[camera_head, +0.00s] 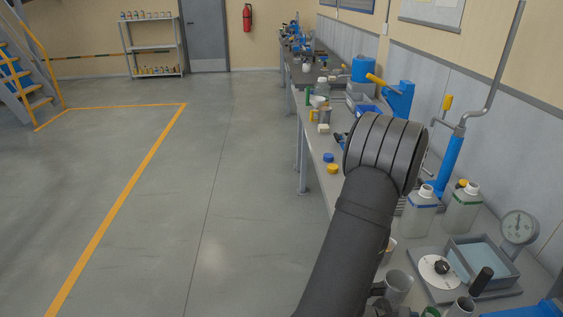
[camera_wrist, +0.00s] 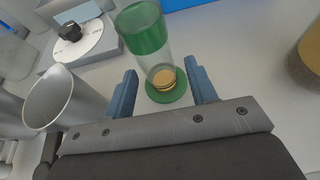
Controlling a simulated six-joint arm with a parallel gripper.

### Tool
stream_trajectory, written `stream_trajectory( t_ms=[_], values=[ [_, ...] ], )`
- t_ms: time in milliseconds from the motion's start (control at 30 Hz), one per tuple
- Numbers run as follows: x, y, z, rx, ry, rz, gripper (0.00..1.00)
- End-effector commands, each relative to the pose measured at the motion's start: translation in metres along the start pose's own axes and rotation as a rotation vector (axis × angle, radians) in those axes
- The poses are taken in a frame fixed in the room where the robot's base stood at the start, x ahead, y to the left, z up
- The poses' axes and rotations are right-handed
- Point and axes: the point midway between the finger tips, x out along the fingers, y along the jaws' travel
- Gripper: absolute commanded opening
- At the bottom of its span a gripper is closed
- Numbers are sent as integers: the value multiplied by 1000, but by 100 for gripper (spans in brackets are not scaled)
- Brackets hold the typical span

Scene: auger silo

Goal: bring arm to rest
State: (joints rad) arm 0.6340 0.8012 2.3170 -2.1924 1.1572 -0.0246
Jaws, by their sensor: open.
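My gripper (camera_wrist: 162,92) shows in the wrist view with its two blue fingers spread apart. Between and just beyond the fingertips stands a clear cup with a green band (camera_wrist: 144,30), on a green round base or coaster (camera_wrist: 166,91), with something amber low inside it. I cannot tell whether the fingers touch it; gaps show on both sides. In the head view my dark arm crosses the bench at right, and my gripper is hidden or too unclear to make out there.
A grey metal cup (camera_wrist: 62,98) stands close left of the fingers. An amber container (camera_wrist: 308,55) is at right. In the head view, white-capped bottles (camera_head: 420,212), a dial gauge (camera_head: 518,228) and a tray (camera_head: 482,262) crowd the bench. The floor (camera_head: 150,220) at left is clear.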

Motion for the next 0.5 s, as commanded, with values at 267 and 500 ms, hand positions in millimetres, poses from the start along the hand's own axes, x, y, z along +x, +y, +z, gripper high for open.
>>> stream_trajectory(
  t_ms=[267,500],
  values=[
    [-12,2,27,6,-6,4,52],
    [-18,-3,42,4,-4,2,52]
  ],
)
